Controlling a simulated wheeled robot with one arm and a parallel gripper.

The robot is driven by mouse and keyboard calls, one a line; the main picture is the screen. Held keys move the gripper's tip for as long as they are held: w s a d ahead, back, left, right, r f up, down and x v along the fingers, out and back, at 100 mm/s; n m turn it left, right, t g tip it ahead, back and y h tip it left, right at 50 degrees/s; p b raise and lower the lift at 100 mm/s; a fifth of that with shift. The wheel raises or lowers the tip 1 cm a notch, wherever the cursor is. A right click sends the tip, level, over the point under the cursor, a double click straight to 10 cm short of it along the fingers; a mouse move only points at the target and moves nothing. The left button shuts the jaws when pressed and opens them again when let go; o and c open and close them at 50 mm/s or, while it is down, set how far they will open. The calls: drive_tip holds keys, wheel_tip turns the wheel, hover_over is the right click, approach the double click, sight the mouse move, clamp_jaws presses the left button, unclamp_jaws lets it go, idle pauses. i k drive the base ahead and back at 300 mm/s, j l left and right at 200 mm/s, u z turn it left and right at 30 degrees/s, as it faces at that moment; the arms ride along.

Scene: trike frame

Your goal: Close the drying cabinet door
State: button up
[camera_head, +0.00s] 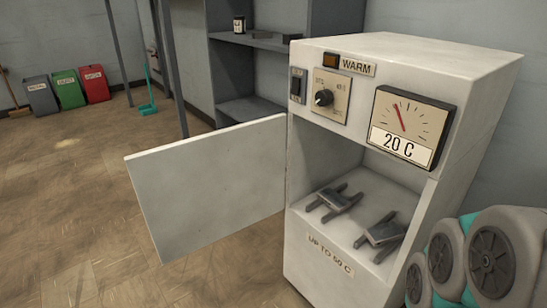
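The white drying cabinet (318,248) stands right of centre, with a label reading "UP TO 60 C" on its lower front. Its door (208,188) is a flat white panel, swung wide open to the left from the opening's left edge. No handle shows on the side of the door that I see. Inside the open compartment lie two grey pieces with dark prongs, one at the left (334,200) and one at the right (383,233). My arm's links show at the lower right, in front of the cabinet's right side. My gripper is outside the picture.
The cabinet's upper panel has a knob (323,97), a switch (297,85), a "WARM" lamp and a dial (411,122) reading 20 C. A grey shelf unit (250,108) stands behind. Several bins (68,89) line the far wall. The floor (70,215) left of the door is clear.

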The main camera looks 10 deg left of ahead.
sight(193, 193)
drive_tip(key=j+z, duration=0.75)
drive_tip(key=j, duration=0.2)
drive_tip(key=j+z, duration=0.4)
drive_tip(key=k+j, duration=0.05)
